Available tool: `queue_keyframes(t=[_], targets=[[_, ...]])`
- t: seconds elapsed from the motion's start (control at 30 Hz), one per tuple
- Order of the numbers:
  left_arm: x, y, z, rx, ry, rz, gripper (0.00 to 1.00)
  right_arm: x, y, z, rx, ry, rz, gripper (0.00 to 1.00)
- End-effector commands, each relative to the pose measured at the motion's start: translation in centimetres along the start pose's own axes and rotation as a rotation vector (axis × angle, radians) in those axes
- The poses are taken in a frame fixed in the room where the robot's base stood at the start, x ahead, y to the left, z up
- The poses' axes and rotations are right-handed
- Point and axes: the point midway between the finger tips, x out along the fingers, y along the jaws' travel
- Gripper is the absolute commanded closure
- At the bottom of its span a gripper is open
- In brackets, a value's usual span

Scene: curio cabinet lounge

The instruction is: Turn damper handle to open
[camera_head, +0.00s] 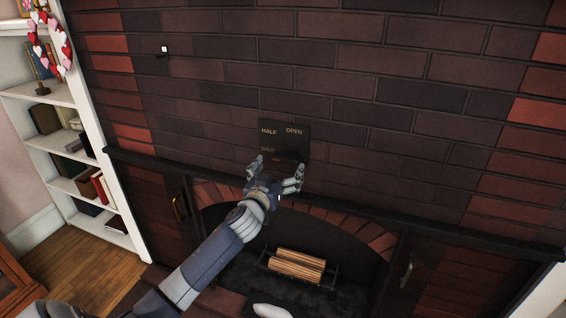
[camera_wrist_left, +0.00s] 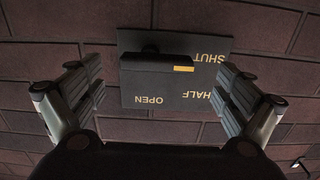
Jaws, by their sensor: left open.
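The damper plate (camera_head: 284,133) is a dark square on the brick chimney face, marked HALF, OPEN and SHUT. It also shows upside down in the left wrist view (camera_wrist_left: 135,98). The damper handle (camera_wrist_left: 155,73) is a dark bar with a yellow mark at its right end, which lies near the SHUT and HALF labels, away from OPEN. My left gripper (camera_head: 277,169) is open in front of the plate's lower part. In the wrist view its fingers (camera_wrist_left: 160,88) stand either side of the plate, apart from the handle.
A dark mantel ledge (camera_head: 385,217) runs below the plate. Under it is the firebox with logs (camera_head: 297,265). A white bookshelf (camera_head: 55,98) stands at the left. A small hook (camera_head: 164,49) sticks out of the bricks at upper left. The wall around the plate is otherwise clear.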

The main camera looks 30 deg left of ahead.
Motion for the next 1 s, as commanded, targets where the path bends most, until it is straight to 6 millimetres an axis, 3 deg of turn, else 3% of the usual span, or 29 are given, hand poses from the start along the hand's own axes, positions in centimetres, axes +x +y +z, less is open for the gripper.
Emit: queue_keyframes(t=[0.23, 0.6, 0.67, 0.8, 1.0], targets=[[2.3, 0.0, -0.1, -0.001, 0.000, 0.000, 0.05, -0.3, -0.3, 1.4, -0.002, -0.021, -0.004, 0.60], [2.7, 0.0, 0.1, 0.000, -0.001, 0.001, 0.05, -0.3, -0.4, 1.2, -0.005, -0.019, -0.006, 0.60], [2.7, 0.0, 0.1, 0.000, -0.001, 0.001, 0.16, -0.3, -0.5, 1.1, -0.005, -0.018, -0.006, 0.60], [2.7, 0.0, 0.1, 0.000, 0.000, 0.001, 0.48, -0.3, -0.6, 0.9, -0.004, -0.014, -0.007, 0.60], [2.7, -0.1, 0.0, 0.002, 0.000, -0.001, 0.49, -0.3, -0.6, 0.8, -0.003, -0.012, -0.008, 0.60]])
